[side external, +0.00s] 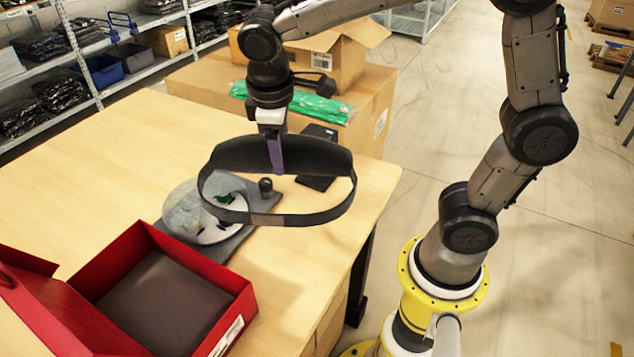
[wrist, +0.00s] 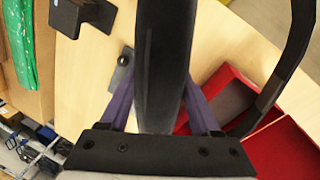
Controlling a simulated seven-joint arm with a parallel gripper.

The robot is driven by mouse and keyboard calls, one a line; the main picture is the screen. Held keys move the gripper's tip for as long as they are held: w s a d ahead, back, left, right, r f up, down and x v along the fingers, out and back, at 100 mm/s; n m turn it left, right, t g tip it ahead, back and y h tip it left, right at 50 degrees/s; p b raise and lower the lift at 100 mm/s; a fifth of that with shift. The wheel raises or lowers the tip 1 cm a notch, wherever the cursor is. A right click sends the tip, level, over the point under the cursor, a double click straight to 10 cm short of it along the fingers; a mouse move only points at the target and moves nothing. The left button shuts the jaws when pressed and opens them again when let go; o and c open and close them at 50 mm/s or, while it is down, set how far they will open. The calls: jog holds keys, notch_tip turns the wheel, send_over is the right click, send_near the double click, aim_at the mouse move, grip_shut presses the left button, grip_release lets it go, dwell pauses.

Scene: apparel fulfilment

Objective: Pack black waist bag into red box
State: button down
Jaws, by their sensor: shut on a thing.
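The black waist bag (side external: 315,157) hangs in the air above the table, its strap looping below it. My gripper (side external: 275,150) is shut on it from above near its middle. In the wrist view the bag (wrist: 165,60) stands between the two purple fingers of my gripper (wrist: 160,105). The open red box (side external: 225,275) is on the table at the lower left, its lid folded back to the left, with a dark flat panel inside. It also shows in the wrist view (wrist: 285,150), partly hidden by the strap. The bag is apart from the box, up and to its right.
A grey plate with a round clear disc (side external: 190,215) lies between bag and box. A small black device (side external: 318,180) stands near the table's right edge. Cardboard boxes (side external: 350,55) and a green bag (side external: 310,105) are behind. The table's left part (side external: 90,190) is clear.

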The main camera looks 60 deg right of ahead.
aim_at(241, 143)
jog(key=w+a+r+m, duration=0.1)
jog(key=w+r, duration=0.1)
jog(key=w+a+r+m, duration=0.1)
jog(key=w, duration=0.1)
jog(key=w+a+r+m, duration=0.1)
jog(key=w+a+r, duration=0.1)
jog(key=shift+a+r+m+g, duration=0.1)
jog(key=shift+r+m+g, duration=0.2)
jog(key=shift+m, duration=0.1)
jog(key=w+a+r+m, duration=0.25)
jog(key=w+a, duration=0.45)
jog(key=a, duration=0.4)
jog(key=a+f+n, duration=0.1)
jog(key=a+f, duration=0.3)
jog(key=a, duration=0.1)
jog(key=a+x, duration=0.3)
jog(key=x, duration=1.3)
jog(key=shift+s+f, duration=0.2)
jog(key=shift+f, duration=0.4)
jog(key=shift+f, duration=0.15)
jog(key=shift+f, duration=0.65)
grip_release()
